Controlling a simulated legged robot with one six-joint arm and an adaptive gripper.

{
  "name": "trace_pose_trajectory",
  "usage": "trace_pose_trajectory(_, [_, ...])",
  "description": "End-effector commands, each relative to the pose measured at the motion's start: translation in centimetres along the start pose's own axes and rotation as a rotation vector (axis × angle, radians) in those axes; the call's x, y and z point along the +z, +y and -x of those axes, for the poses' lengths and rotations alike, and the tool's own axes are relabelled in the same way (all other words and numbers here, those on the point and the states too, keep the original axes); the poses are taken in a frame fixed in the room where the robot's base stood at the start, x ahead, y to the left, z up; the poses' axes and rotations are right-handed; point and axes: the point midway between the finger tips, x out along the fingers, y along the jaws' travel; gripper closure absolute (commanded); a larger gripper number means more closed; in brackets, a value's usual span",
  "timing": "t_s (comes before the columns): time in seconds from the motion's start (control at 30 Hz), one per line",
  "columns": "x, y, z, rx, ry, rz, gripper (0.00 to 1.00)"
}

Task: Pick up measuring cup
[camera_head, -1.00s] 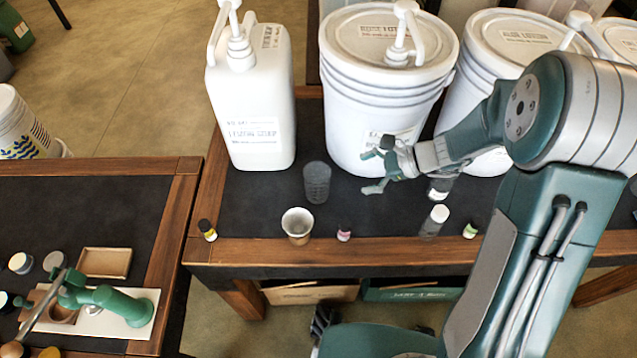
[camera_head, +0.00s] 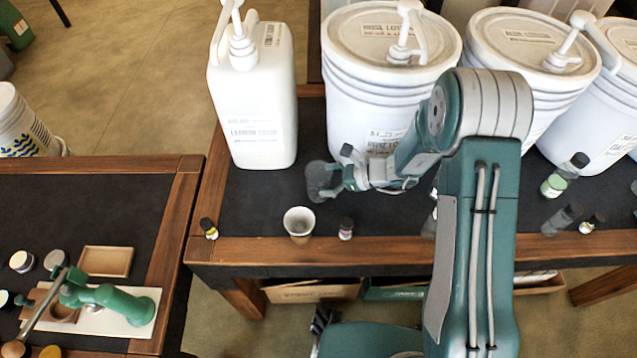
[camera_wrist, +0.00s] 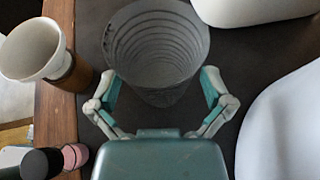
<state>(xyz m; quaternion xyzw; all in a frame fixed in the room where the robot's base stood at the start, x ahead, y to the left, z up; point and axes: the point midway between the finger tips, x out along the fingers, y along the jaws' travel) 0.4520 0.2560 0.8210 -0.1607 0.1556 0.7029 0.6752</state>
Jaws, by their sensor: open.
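The measuring cup (camera_head: 318,178) is a clear grey, ribbed cup standing on the dark table mat, in front of the white jug. It also shows in the wrist view (camera_wrist: 155,45), mouth toward the camera. My gripper (camera_head: 335,174) is at the cup, coming in from the right. In the wrist view, the open fingers (camera_wrist: 158,86) lie on either side of the cup's lower part. The fingertips look close to its wall; I cannot tell if they touch. My gripper hides part of the cup in the head view.
A white-and-brown cup (camera_head: 299,221) stands near the front edge, with a small dark bottle (camera_head: 346,229) beside it. The white jug (camera_head: 255,110) and a large pump bucket (camera_head: 375,100) stand behind. Another small bottle (camera_head: 209,228) is at the left. Bare mat lies left of the measuring cup.

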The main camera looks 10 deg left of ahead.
Motion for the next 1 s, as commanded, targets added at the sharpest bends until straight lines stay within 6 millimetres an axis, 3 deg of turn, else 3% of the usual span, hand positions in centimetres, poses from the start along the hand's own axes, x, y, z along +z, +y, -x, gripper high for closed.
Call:
trace_pose_trajectory(0.13, [0.0,0.0,-1.8,0.001,0.0,0.0,0.0])
trace_pose_trajectory(0.4, [0.0,0.0,-2.1,-0.001,0.0,0.0,0.0])
trace_pose_trajectory(0.47, [0.0,0.0,-2.1,-0.001,0.0,0.0,0.22])
trace_pose_trajectory(0.5, [0.0,0.0,-2.1,-0.001,0.0,0.0,0.4])
trace_pose_trajectory(0.53, [0.0,0.0,-2.1,-0.001,0.0,0.0,0.46])
trace_pose_trajectory(0.87, [0.1,0.0,-2.1,0.0,0.0,0.0,0.47])
trace_pose_trajectory(1.0, [1.2,-0.1,-1.5,-0.002,-0.001,0.003,0.47])
